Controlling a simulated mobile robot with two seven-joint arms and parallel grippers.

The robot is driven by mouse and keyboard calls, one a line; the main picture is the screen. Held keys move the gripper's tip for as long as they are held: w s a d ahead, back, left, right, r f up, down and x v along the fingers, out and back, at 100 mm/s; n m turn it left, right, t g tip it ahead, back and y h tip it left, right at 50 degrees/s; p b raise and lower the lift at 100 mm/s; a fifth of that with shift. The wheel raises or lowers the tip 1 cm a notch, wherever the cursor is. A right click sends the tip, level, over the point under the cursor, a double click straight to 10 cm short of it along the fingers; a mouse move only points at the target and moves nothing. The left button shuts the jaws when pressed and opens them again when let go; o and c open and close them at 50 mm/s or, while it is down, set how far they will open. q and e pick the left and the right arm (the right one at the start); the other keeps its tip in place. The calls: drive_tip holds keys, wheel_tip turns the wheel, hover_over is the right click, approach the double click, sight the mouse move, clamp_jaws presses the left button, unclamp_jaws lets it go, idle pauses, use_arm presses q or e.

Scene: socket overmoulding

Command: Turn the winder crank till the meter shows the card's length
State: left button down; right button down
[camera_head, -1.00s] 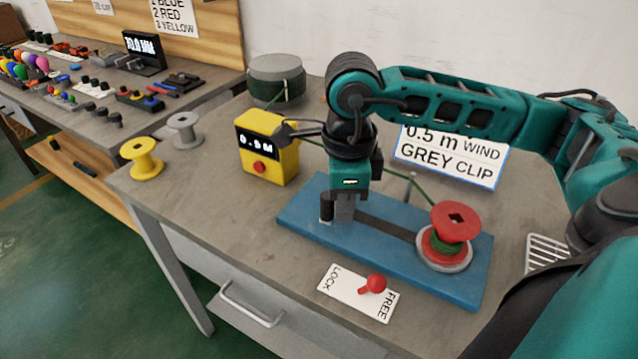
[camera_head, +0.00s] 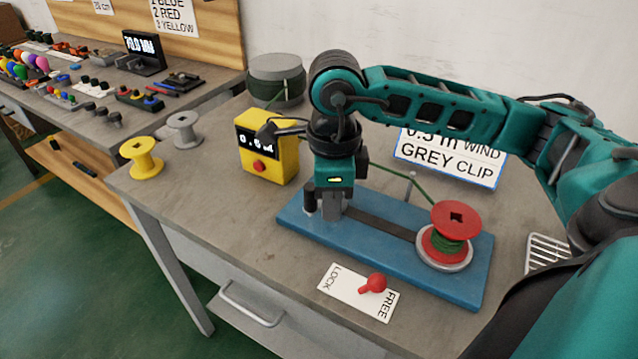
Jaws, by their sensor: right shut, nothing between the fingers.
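The yellow meter (camera_head: 286,161) stands at the back of the blue winder base (camera_head: 375,262); its display seems to read 0.6 M, partly covered by a dark part. The card (camera_head: 452,158) reads 0.5 m WIND GREY CLIP, its top partly behind my right arm. My right gripper (camera_head: 332,210) points down over the left end of the base, shut and empty. A dark upright crank handle (camera_head: 310,199) stands right beside its fingers; the rest of the crank is hidden. The red spool (camera_head: 456,219) holds green wire at the base's right end. My left gripper is out of view.
A red lever (camera_head: 374,284) on the LOCK/FREE plate (camera_head: 345,293) leans toward FREE. Yellow (camera_head: 142,158) and grey (camera_head: 184,130) spools stand at left. A green-wired drum (camera_head: 276,80) is at the back. The table's front left is clear.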

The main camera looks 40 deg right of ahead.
drive_tip(key=shift+s+d, duration=0.3)
drive_tip(key=shift+s, duration=0.2)
wheel_tip(320, 180, up, 7)
drive_tip(key=p, duration=0.4)
drive_tip(key=shift+a, duration=0.1)
idle(0.6)
